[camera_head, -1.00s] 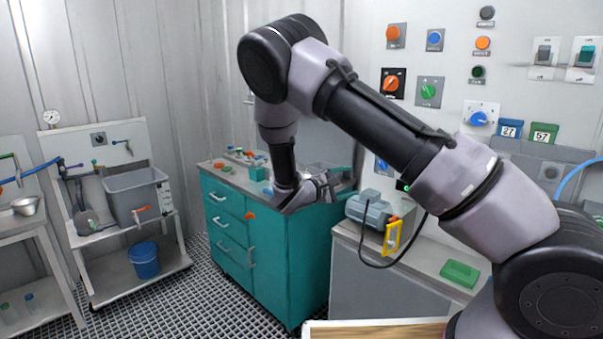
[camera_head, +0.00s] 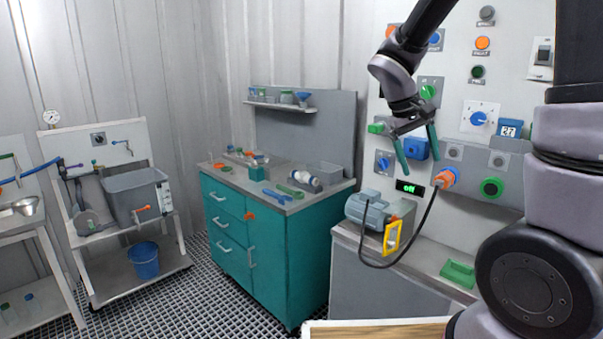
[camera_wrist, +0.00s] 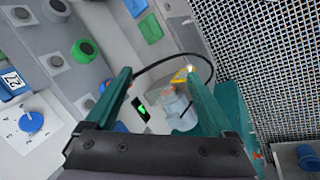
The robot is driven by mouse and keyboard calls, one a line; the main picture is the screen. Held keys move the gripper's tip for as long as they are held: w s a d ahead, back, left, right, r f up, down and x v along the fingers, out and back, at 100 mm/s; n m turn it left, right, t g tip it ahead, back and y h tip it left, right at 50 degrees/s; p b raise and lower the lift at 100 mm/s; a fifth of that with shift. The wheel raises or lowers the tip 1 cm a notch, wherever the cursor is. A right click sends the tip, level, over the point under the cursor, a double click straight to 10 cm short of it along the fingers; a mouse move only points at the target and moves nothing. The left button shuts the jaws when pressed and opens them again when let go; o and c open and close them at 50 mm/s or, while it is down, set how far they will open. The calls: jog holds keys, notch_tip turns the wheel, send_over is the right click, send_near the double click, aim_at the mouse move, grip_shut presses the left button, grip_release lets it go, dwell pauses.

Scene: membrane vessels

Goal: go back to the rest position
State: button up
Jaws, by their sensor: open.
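My gripper (camera_head: 415,150) hangs in the air in front of the control panel in the head view, its two teal fingers pointing down and spread apart. Nothing is between them. In the wrist view the fingers of my gripper (camera_wrist: 160,92) are also wide apart, with the grey motor pump (camera_wrist: 172,105) seen beyond them. My forearm rises out of the top of the head view, and my upper arm stands upright at the right.
The pump (camera_head: 367,212) with a yellow frame (camera_head: 391,236) stands on the grey bench (camera_head: 350,268). A black cable runs to an orange plug (camera_head: 445,178) on the panel. A green block (camera_head: 458,273) lies at right.

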jog(key=s+a+r+m+t+y, duration=0.3)
jog(key=s+r+m+t+y, duration=0.2)
jog(key=s+r, duration=0.7)
jog(key=shift+s+r+t+y, duration=0.4)
jog(key=shift+s+t+y, duration=0.2)
jog(key=shift+s+y, duration=0.3)
jog(key=shift+a, duration=0.1)
